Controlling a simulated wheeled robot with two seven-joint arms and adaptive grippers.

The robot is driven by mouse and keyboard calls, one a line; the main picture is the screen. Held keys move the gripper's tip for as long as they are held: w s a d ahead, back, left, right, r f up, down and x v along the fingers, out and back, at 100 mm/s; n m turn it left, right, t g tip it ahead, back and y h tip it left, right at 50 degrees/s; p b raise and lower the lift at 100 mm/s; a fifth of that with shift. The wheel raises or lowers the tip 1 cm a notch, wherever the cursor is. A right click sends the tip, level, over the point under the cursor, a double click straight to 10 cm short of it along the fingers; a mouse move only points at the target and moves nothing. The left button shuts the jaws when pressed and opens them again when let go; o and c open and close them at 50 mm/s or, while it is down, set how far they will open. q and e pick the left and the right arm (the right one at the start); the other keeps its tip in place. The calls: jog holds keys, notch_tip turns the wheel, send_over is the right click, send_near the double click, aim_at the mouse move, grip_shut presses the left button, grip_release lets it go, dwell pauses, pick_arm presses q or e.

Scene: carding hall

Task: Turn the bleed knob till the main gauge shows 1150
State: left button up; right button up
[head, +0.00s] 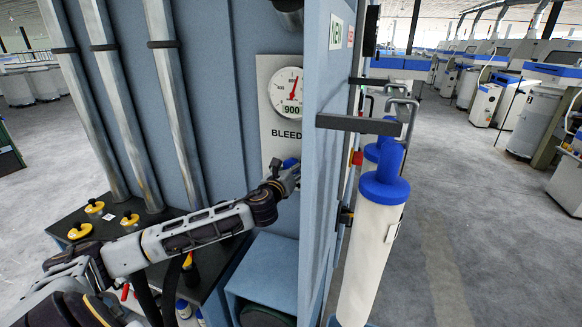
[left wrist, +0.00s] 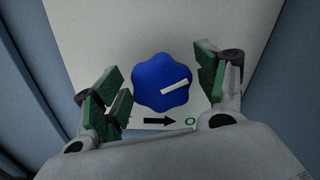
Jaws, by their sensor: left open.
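The blue lobed bleed knob (left wrist: 160,82) sits on a pale plate, with a white pointer line on it aimed right and slightly up in the left wrist view. My left gripper (left wrist: 160,90) is open, with green-padded fingers on either side of the knob and gaps showing. In the head view my left gripper (head: 284,172) is at the panel below the word BLEED and mostly hides the knob. The main gauge (head: 287,93) is round and white with a red needle pointing nearly straight up and a readout of 900. My right gripper is not in view.
A blue panel edge (head: 323,170) stands just right of the gauge plate. A dark bar (head: 358,124) and a white cylinder with a blue cap (head: 372,240) are beyond it. Yellow-and-black knobs (head: 94,206) sit on a dark ledge at left. Below the knob, a black arrow (left wrist: 158,121) points right toward a green ring.

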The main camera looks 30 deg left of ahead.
pick_arm(q)
jog(key=c, duration=1.1)
jog(key=shift+o, duration=0.2)
